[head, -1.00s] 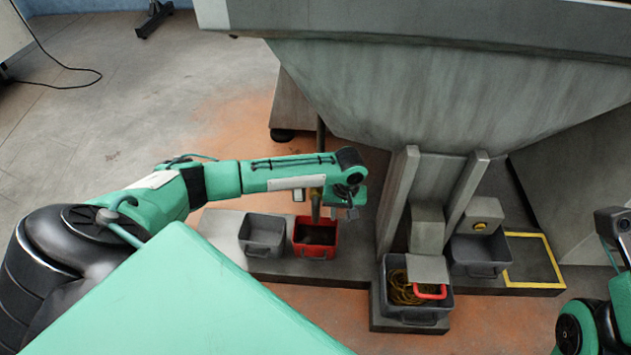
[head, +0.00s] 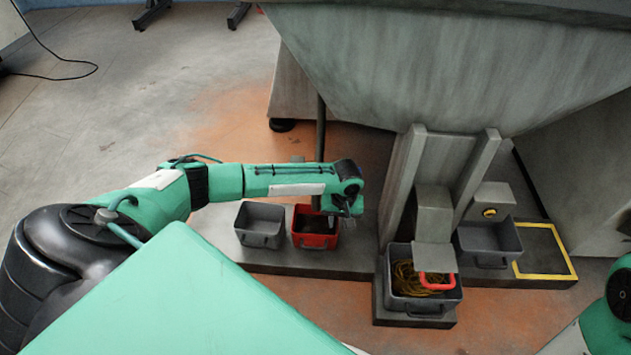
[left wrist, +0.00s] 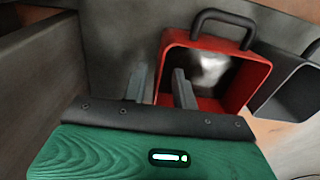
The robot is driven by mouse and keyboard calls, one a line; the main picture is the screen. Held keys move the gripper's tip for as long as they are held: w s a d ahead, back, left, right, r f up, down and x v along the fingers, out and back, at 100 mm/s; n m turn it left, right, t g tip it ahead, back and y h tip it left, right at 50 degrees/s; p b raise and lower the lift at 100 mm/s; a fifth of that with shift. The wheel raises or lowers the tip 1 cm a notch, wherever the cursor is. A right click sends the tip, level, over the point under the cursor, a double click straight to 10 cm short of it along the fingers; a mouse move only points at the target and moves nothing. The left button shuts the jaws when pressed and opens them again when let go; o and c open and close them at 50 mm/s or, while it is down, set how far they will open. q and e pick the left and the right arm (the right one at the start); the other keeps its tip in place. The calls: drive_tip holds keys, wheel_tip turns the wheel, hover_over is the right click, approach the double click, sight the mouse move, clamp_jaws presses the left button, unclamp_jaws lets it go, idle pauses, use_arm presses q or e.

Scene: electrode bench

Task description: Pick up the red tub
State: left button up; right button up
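The red tub (head: 314,241) stands on the low grey ledge, right of a grey tub (head: 259,240). My left gripper (head: 345,207) is at the tub's right side in the head view, partly hidden by its own wrist. In the left wrist view the red tub (left wrist: 262,72) shows its dark handle and pale inside. There my left gripper (left wrist: 160,88) has its two fingers apart. One finger overlaps the tub's opening and the other is outside, with the near red wall between them. Contact cannot be told. My right gripper is out of view.
A grey tub (head: 423,307) with yellow coils and a red-handled thing stands front right. Another grey tub (head: 488,247) and a yellow-framed square (head: 548,272) lie farther right. A dark vertical pole (head: 320,130) and grey uprights (head: 400,185) stand near my left arm.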

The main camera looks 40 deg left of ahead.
use_arm(q)
clamp_jaws()
idle(1.4)
